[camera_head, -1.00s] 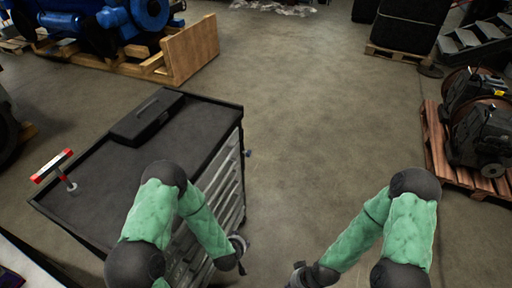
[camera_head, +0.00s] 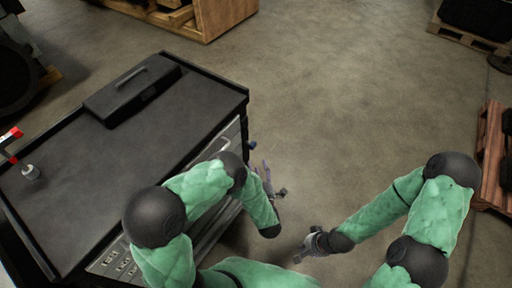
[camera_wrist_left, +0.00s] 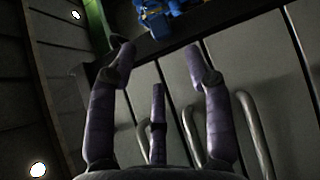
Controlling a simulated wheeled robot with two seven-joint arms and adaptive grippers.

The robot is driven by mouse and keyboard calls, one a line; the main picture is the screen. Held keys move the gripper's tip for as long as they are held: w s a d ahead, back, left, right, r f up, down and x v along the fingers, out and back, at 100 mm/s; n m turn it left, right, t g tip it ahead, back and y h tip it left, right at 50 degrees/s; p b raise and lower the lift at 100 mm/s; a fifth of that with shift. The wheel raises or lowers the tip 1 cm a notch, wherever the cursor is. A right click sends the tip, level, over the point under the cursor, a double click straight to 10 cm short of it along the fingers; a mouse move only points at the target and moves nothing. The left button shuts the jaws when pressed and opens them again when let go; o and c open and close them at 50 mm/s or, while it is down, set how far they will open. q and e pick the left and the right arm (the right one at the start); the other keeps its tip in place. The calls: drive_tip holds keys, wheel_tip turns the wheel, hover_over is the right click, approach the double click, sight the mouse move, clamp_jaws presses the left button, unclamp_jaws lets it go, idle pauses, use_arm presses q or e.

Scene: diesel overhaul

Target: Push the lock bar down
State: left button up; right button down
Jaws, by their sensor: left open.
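I cannot pick out a lock bar for certain. A red and white bar on a short stand (camera_head: 10,137) is on the black tool cabinet (camera_head: 150,150) at its left end, partly cut off by the frame edge. My left gripper (camera_head: 268,183) is open and empty beside the cabinet's drawer side. In the left wrist view its fingers (camera_wrist_left: 155,70) are spread in front of pale drawer fronts with curved metal handles (camera_wrist_left: 255,130). My right gripper (camera_head: 305,248) is low over the floor, apart from everything; its fingers are too small to read.
A black case (camera_head: 132,90) lies on the cabinet's far end. A wooden crate (camera_head: 225,15) is at the back, and pallets (camera_head: 493,155) stand at the right. The floor between is clear. In the left wrist view a blue machine (camera_wrist_left: 160,15) shows at the top.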

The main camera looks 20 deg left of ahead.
sight(253, 148)
use_arm(q)
drive_tip(key=b+x, duration=0.2)
drive_tip(key=x, duration=0.7)
drive_tip(key=shift+w+f, duration=0.1)
